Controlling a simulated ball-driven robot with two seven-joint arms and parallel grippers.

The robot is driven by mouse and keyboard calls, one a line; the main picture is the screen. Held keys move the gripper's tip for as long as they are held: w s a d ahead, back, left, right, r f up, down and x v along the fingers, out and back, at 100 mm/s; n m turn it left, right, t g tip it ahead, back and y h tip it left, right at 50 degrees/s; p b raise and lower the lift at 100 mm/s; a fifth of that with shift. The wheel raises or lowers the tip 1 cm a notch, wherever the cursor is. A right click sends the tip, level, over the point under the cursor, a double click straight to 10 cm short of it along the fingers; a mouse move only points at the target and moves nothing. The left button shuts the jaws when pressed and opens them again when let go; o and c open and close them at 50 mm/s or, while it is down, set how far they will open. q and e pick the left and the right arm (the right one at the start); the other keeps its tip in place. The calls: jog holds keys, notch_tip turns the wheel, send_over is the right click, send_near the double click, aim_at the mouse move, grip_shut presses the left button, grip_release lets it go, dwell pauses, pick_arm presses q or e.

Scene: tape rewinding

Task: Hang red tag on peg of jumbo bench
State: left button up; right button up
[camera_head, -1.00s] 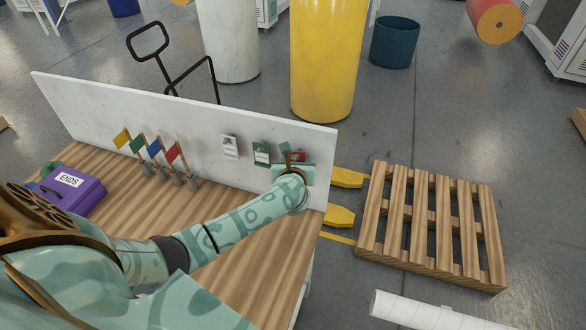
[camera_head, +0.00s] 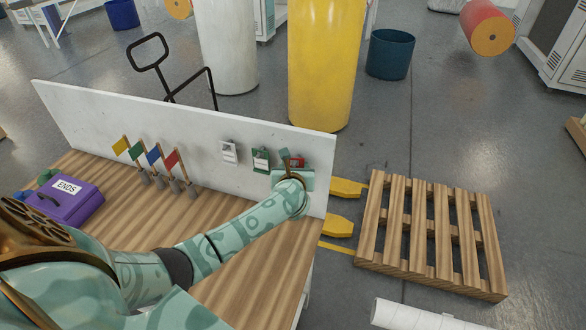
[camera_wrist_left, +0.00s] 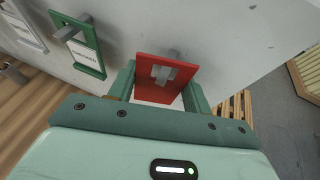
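The red tag (camera_wrist_left: 146,86) is upright near the white board at the right end of the bench (camera_head: 238,268). In the left wrist view a grey peg (camera_wrist_left: 182,72) shows at the tag's slot and seems to pass through it; the exact fit cannot be told. My left gripper (camera_wrist_left: 160,96) has one finger at each side edge of the tag, with the tag filling the gap. In the head view the red tag (camera_head: 298,162) shows just above my left gripper (camera_head: 292,174). My right gripper is out of view.
A green tag (camera_wrist_left: 86,52) and a white tag (camera_head: 229,153) hang left of the red one. Several small flags (camera_head: 172,160) and a purple box (camera_head: 70,203) stand on the bench. A wooden pallet (camera_head: 430,230) lies right of the board.

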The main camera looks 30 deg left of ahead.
pick_arm(q)
jog(key=o, duration=0.3)
jog(key=shift+s+a+f, duration=0.1)
jog(key=shift+a+f, duration=0.05)
dwell(0.4)
